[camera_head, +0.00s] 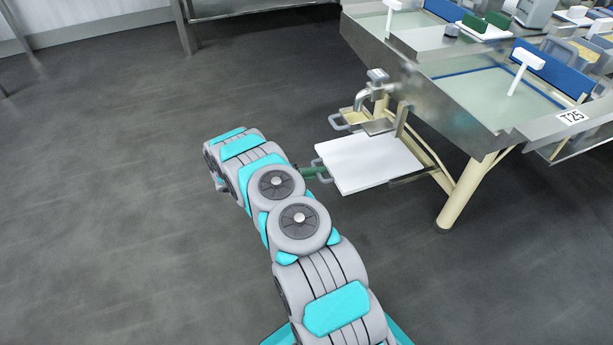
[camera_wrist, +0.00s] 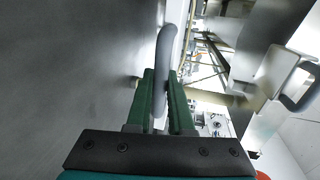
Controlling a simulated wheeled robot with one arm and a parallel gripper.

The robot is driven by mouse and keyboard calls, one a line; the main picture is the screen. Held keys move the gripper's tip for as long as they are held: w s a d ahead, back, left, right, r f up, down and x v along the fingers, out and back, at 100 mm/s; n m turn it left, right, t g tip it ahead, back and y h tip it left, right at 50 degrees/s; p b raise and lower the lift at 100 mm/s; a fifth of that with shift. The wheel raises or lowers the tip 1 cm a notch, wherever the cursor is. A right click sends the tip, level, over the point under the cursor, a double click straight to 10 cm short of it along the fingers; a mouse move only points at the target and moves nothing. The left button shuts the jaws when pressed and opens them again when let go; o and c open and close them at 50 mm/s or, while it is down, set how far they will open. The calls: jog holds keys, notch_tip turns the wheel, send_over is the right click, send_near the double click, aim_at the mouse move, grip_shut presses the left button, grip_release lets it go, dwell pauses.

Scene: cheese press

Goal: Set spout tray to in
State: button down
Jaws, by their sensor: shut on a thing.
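A flat white tray (camera_head: 368,162) sticks out from under the left side of the press table, just in front of the metal spout (camera_head: 373,96). A grey loop handle (camera_head: 319,163) is on its left edge. My gripper (camera_head: 312,172) is at this handle in the head view, mostly hidden by my arm. In the wrist view, my green-fingered gripper (camera_wrist: 164,78) is shut on a curved grey handle (camera_wrist: 166,48). The fingers cover part of the handle.
A second grey handle (camera_head: 339,124) on a smaller tray shows behind the white tray. A cream table leg (camera_head: 462,195) stands to the right. The steel press table (camera_head: 440,85) overhangs on the right. The dark floor (camera_head: 120,170) at left is clear.

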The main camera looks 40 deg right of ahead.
jog(key=shift+d, duration=0.2)
jog(key=c, duration=0.8)
grip_release()
jog(key=shift+s+d, duration=0.1)
jog(key=v, duration=0.8)
